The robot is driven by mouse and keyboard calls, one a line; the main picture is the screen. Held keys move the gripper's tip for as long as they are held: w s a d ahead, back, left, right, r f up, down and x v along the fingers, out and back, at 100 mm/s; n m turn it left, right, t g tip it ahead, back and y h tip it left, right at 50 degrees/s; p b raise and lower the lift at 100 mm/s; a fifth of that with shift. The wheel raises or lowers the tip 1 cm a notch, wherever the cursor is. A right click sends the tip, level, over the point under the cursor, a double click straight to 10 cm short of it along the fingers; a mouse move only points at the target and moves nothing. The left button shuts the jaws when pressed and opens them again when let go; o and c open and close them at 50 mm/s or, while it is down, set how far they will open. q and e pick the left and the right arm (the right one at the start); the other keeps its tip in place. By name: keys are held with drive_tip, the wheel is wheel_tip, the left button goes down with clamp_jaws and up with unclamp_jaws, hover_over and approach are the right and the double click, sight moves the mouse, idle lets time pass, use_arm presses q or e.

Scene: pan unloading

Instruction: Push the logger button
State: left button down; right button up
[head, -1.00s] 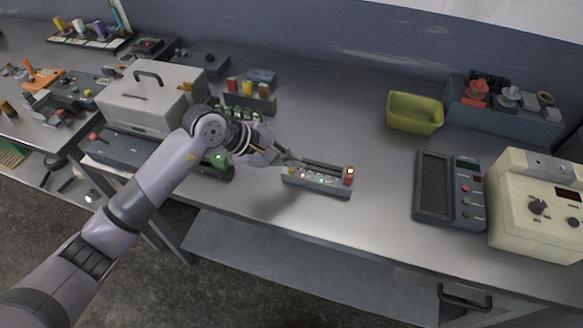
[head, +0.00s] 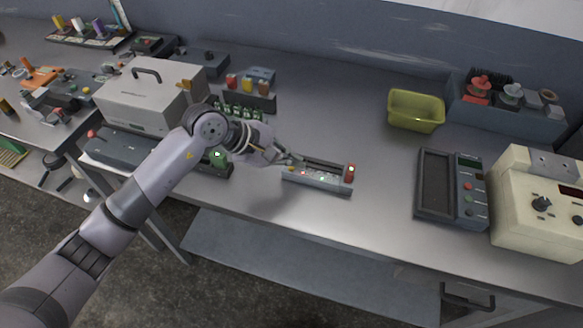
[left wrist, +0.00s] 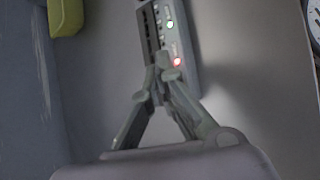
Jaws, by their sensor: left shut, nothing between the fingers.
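A slim grey device (head: 318,180) with small lit lights and a dark slotted strip lies near the front edge of the table; I take it as the logger, but its labels are unreadable. In the left wrist view the device (left wrist: 188,42) shows a green light and a red light. My left gripper (head: 292,159) is shut and empty at the device's left end. In the left wrist view its closed fingertips (left wrist: 162,72) overlap the device's near end beside the red light. I cannot tell whether they touch. My right gripper is not in view.
A grey handled box (head: 150,95) and racks with green parts (head: 240,110) stand left of the device. A yellow-green bin (head: 416,110) stands at the back right. A grey panel unit (head: 450,188) and a cream instrument (head: 535,215) stand at the right. The table between is clear.

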sight(291, 172)
use_arm(q)
drive_tip(key=shift+f+b, duration=0.55)
drive_tip(key=shift+b, duration=0.1)
idle(0.8)
drive_tip(key=shift+r, duration=0.15)
drive_tip(key=shift+r+p, duration=0.3)
drive_tip(key=shift+r, duration=0.45)
drive_tip(key=shift+r, duration=0.1)
drive_tip(key=shift+r+p, duration=1.3)
drive_tip(key=shift+r, duration=1.65)
